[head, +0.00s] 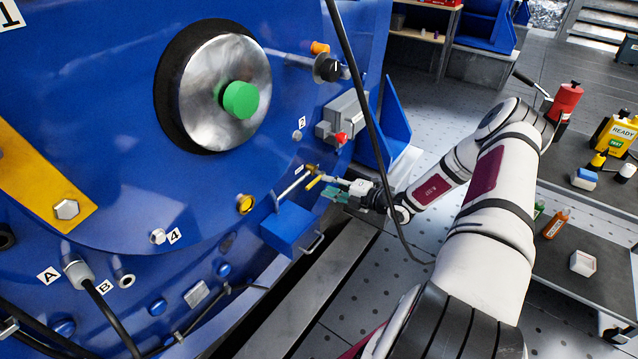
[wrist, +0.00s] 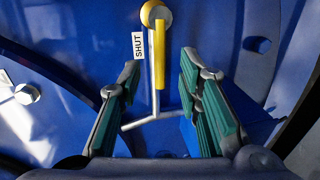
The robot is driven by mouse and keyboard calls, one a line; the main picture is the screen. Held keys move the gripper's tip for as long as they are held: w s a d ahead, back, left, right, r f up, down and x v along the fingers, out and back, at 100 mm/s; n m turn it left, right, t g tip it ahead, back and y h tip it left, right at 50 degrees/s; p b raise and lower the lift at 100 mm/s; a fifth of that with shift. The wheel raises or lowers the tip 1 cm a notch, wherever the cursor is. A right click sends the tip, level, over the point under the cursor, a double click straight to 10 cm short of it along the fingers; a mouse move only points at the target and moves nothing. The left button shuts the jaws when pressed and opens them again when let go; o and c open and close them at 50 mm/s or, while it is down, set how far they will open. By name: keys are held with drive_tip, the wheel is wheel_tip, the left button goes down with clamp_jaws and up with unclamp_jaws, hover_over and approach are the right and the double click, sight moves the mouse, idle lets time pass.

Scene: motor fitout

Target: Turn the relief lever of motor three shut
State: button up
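The relief lever (wrist: 160,62) is a yellow bar hanging from a brass-coloured pivot (wrist: 154,13) on the blue motor housing. It also shows small in the head view (head: 315,182), low on the motor's right side. A white SHUT label (wrist: 138,46) sits just left of the lever in the wrist view. My gripper (wrist: 163,85) is open, its green-padded fingers on either side of the lever's lower end with gaps on both sides. In the head view my gripper (head: 335,192) is at the lever. Which motor number this is, I cannot tell.
A thin silver rod (wrist: 151,95) runs beside the lever and bends left at its lower end. A blue box (head: 288,228) with a handle juts out below the lever. A black cable (head: 372,120) hangs in front of the motor. A cart (head: 560,258) stands at right.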

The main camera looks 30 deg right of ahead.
drive_tip(key=v, duration=0.5)
drive_tip(key=shift+s+d, duration=0.1)
drive_tip(key=shift+s, duration=0.25)
